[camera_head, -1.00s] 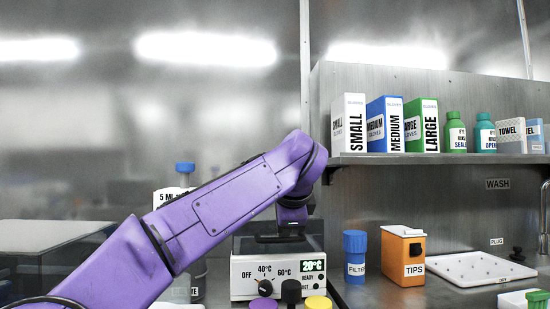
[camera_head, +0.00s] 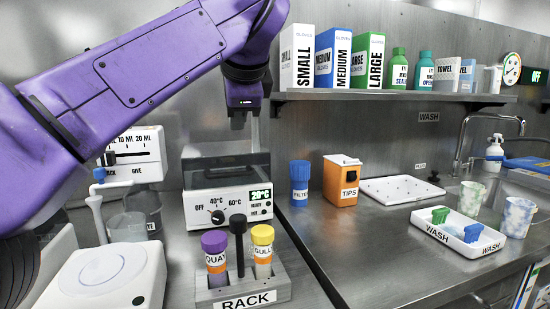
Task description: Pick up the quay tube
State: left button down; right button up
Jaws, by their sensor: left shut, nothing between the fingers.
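The quay tube (camera_head: 216,262) has a purple cap, an orange band and a QUAY label. It stands upright in the left part of the grey rack (camera_head: 243,292), at the front of the counter. A yellow-capped GULLY tube (camera_head: 262,255) stands at the rack's right, with a black-topped item (camera_head: 239,245) between them. My left gripper (camera_head: 245,125) hangs from the purple arm above and behind the rack, in front of the heater. It is shut, empty and well apart from the tube. My right gripper is out of view.
The heater (camera_head: 228,190) with a dial stands behind the rack. A white device (camera_head: 105,280) is to its left. The blue FILTER jar (camera_head: 299,183), orange TIPS box (camera_head: 341,181) and WASH tray (camera_head: 455,233) are to the right. Counter right of the rack is clear.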

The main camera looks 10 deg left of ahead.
aim_at(215, 266)
jog(key=u, duration=0.05)
jog(key=k, duration=1.45)
